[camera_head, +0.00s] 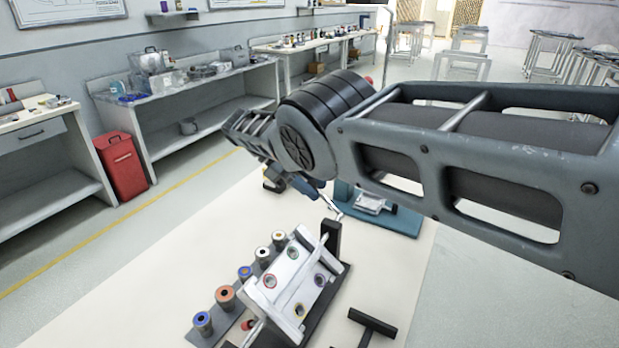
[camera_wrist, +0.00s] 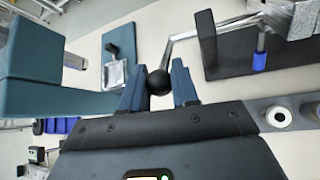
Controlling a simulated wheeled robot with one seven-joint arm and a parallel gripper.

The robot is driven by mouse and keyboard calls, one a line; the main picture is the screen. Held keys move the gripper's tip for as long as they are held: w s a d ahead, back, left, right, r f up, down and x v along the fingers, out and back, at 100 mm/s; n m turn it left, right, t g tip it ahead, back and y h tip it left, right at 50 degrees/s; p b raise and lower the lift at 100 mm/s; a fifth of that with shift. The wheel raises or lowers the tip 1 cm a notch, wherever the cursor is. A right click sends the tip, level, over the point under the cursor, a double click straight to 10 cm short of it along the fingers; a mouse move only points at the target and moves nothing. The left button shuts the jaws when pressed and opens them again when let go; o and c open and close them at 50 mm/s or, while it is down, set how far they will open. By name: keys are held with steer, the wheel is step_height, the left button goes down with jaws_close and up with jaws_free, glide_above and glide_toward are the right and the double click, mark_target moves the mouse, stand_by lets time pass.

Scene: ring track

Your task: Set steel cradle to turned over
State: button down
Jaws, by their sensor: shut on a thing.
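The steel cradle (camera_head: 287,285) is a pale metal plate on a black stand, tilted, with several coloured ring-like pieces on its face. A black post (camera_head: 331,236) stands at its far end. A metal crank rod (camera_head: 329,203) runs from there toward my gripper (camera_head: 312,188). In the wrist view, my gripper (camera_wrist: 158,86) has its blue fingers closed on a round black crank knob (camera_wrist: 158,81). The crank rod (camera_wrist: 205,32) leads from the knob toward the cradle (camera_wrist: 293,18), of which only a corner shows. My arm covers part of the head view.
Several coloured cylinders (camera_head: 226,297) stand in a row left of the cradle. A teal stand (camera_head: 400,222) with a metal piece lies beyond it. A black T-shaped thing (camera_head: 372,325) is at the near right. The left part of the pale tabletop (camera_head: 130,290) is clear.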

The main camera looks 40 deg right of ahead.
steer(key=shift+w+d+r, duration=0.1)
steer(key=shift+w+r, duration=0.05)
steer(key=shift+r, duration=0.15)
steer(key=c, duration=1.2)
jaws_free()
steer(key=shift+c, duration=0.2)
steer(key=o, duration=0.3)
steer(key=shift+f, duration=0.15)
steer(key=shift+o, duration=0.2)
